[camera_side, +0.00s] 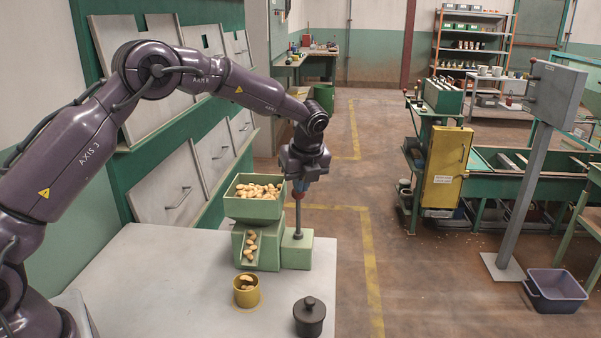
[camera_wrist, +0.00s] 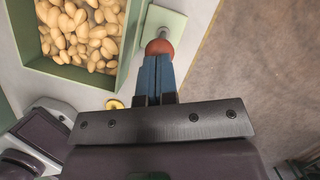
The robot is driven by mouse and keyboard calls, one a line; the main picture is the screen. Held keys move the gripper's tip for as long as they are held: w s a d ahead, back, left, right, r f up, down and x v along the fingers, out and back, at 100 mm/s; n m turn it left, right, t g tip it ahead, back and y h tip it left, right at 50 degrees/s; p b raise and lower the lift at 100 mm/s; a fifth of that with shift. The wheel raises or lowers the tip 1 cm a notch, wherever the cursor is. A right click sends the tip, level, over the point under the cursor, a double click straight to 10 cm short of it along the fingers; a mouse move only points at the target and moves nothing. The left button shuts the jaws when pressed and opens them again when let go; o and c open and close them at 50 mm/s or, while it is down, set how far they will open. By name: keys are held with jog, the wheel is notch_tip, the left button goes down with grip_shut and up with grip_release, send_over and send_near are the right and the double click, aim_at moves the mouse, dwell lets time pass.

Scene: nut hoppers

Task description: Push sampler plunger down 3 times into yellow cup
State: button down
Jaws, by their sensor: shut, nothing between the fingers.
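The green nut sampler has a hopper (camera_side: 262,206) full of peanuts, a sloped chute (camera_side: 249,246) with several nuts on it, and a plunger rod (camera_side: 299,216) on a block (camera_side: 296,250) at its right. The plunger's red knob (camera_wrist: 159,47) shows in the wrist view. My gripper (camera_side: 299,190) is shut and points down over the plunger; its blue fingertips (camera_wrist: 157,65) are at the knob, but I cannot tell whether they touch. The yellow cup (camera_side: 246,291) stands below the chute with nuts inside. Only a small part of it shows in the wrist view (camera_wrist: 115,104).
A dark lidded pot (camera_side: 309,316) stands on the light table (camera_side: 150,262) right of the cup. The table's right edge is close to the plunger block. Bare table lies to the left of the sampler. Green wall panels rise behind my arm.

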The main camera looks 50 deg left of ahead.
jog(key=shift+f, duration=0.75)
jog(key=shift+s+f, duration=0.1)
jog(key=v, duration=1.4)
jog(key=shift+r, duration=0.4)
dwell(0.5)
jog(key=s+d+r+n+t+h, duration=0.1)
jog(key=s+d+n+t+h, duration=0.1)
jog(key=s+n, duration=0.8)
jog(key=s+d+r+n+t+h, duration=0.1)
jog(key=s+d+n+t, duration=0.1)
jog(key=s+n, duration=0.9)
jog(key=s, duration=1)
jog(key=shift+s+d+r+n+h, duration=0.2)
jog(key=shift+s+r+n+h, duration=0.1)
jog(key=shift+s+h, duration=0.1)
